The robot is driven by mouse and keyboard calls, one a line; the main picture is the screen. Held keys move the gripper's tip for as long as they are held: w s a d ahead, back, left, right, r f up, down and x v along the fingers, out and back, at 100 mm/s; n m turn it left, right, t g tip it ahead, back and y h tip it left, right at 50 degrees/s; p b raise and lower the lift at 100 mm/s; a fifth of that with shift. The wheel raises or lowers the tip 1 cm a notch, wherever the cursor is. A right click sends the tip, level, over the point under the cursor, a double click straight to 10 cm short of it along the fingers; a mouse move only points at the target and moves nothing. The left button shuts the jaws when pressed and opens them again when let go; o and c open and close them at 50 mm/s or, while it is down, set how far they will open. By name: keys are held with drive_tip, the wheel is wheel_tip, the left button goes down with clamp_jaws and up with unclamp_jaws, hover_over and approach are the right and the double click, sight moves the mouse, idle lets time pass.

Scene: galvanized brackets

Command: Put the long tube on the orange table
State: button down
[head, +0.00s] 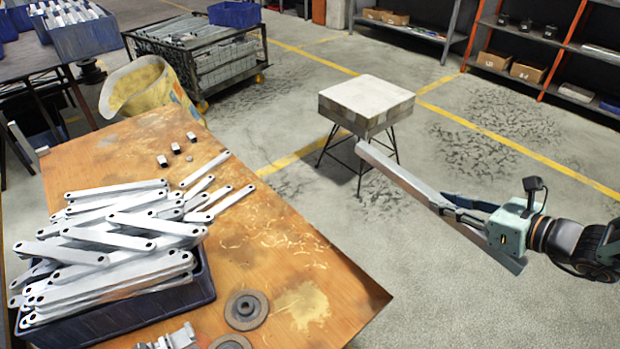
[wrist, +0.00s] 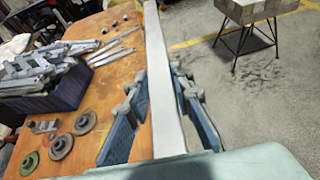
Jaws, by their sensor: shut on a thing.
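The long tube (head: 400,180) is a straight, light grey square bar. My gripper (head: 468,213) is shut on it and holds it in the air over the floor, to the right of the orange table (head: 345,300). In the wrist view the tube (wrist: 162,85) runs away from me between the two blue fingers of my gripper (wrist: 160,120). In that view the orange table (wrist: 110,85) lies left of and behind the tube. The table has a worn wooden top.
A dark blue bin (head: 150,313) heaped with galvanized brackets (head: 130,240) fills the table's left part. Metal discs (head: 246,310) lie near the front and small blocks (head: 176,148) at the back. The table's right part is bare. A block-topped stool (head: 366,100) stands beyond the tube.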

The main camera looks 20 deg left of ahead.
drive_tip(key=s+a+f+b, duration=0.2)
drive_tip(key=a+f, duration=0.1)
drive_tip(key=a, duration=0.9)
drive_tip(key=s+a+f+b, duration=0.1)
drive_tip(key=s+a+f, duration=0.15)
drive_tip(key=a, duration=0.85)
drive_tip(key=s+a+f+n+b, duration=0.1)
drive_tip(key=s+a+f+b, duration=0.2)
drive_tip(key=s+a+f, duration=1)
drive_tip(key=b, duration=0.5)
hover_over(304, 269)
drive_tip(key=s, duration=0.2)
drive_tip(key=shift+g+y, duration=0.4)
drive_tip(key=f, duration=1)
drive_tip(key=shift+w+a, duration=0.2)
drive_tip(key=shift+w+d+f, duration=0.1)
drive_tip(key=shift+w+f, duration=0.4)
drive_tip(key=shift+f, duration=0.05)
drive_tip(key=shift+w+f+b, duration=0.15)
drive_tip(key=shift+f+b, duration=0.25)
drive_tip(key=shift+f, duration=0.5)
drive_tip(key=shift+w+f+b, duration=0.15)
drive_tip(key=shift+f+b, duration=0.2)
drive_tip(key=shift+f, duration=0.5)
